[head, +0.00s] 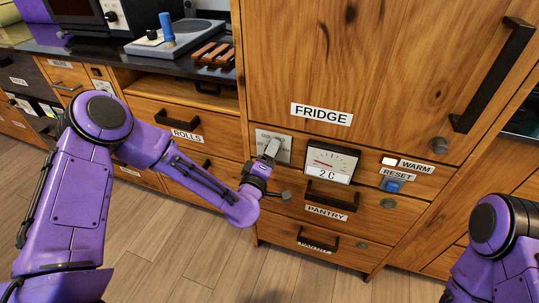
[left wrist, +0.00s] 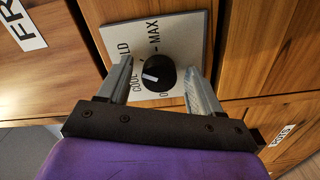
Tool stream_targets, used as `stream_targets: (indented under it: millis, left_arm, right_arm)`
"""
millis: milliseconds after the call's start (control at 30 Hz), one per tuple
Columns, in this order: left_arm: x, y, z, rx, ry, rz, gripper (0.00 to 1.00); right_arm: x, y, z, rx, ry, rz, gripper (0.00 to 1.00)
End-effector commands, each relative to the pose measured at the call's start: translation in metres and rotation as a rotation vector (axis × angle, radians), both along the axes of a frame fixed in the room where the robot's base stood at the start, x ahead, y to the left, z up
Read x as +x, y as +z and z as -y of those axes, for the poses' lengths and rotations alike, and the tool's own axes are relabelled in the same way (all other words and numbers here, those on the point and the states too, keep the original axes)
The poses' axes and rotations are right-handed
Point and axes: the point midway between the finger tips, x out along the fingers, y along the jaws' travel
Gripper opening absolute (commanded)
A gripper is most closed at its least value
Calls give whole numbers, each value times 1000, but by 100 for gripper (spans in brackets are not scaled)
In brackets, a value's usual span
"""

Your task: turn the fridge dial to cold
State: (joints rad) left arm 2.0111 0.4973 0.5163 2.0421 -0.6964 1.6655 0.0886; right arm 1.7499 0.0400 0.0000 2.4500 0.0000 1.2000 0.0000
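The fridge dial (left wrist: 158,73) is a round black knob with a white mark, on a pale plate (left wrist: 190,42) with partly hidden lettering. In the left wrist view the white mark points left and slightly down, towards lettering that looks like "COOL". My left gripper (left wrist: 160,66) is open, its two fingers on either side of the dial with gaps visible. In the head view my left gripper (head: 271,150) is in front of the plate (head: 284,141) and hides the dial. The right arm shows at the lower right, but its gripper is out of view.
Right of the plate is a gauge (head: 331,160) reading "2 C". Further right are a lit indicator (head: 389,161) by "WARM" and a blue reset switch (head: 393,185). Below is the pantry drawer handle (head: 333,196); above is the fridge door (head: 390,70).

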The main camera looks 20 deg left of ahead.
Motion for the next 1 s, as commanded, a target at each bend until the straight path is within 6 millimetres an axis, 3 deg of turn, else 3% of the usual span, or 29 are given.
stream_targets:
  millis: [333,700,833,1000]
  left_arm:
    - [-6,0,0,0,-1,1,65]
    - [-87,-2,-2,0,-3,-1,65]
    - [-102,-1,-3,1,-1,1,65]
    - [-106,0,-4,0,0,0,65]
  right_arm:
    - [0,-1,0,0,0,0,43]
    - [0,-14,0,0,0,0,43]
    - [0,-16,0,0,0,0,43]
    - [0,-15,0,0,0,0,43]
